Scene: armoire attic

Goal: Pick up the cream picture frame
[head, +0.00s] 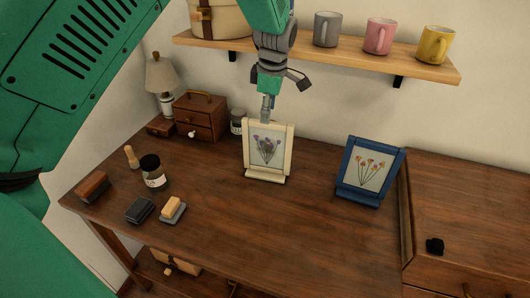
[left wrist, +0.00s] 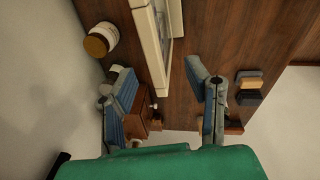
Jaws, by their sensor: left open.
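The cream picture frame (head: 285,155), with a purple flower picture, stands tilted back on the wooden desk (head: 240,220). My left gripper (head: 268,108) is at its top edge, pointing down, with its lower part partly hidden behind the frame. In the left wrist view the open fingers of my left gripper (left wrist: 160,72) are spread on either side of the cream frame (left wrist: 150,45), seen edge-on just beyond the tips. I cannot tell whether they touch it. My right gripper is not in view.
A blue picture frame (head: 369,170) stands to the right. A small drawer box (head: 200,118), a jar (head: 237,122) and a lamp (head: 162,76) are behind left. Brushes and a dark-lidded jar (head: 153,172) are front left. A shelf (head: 330,54) with mugs hangs above.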

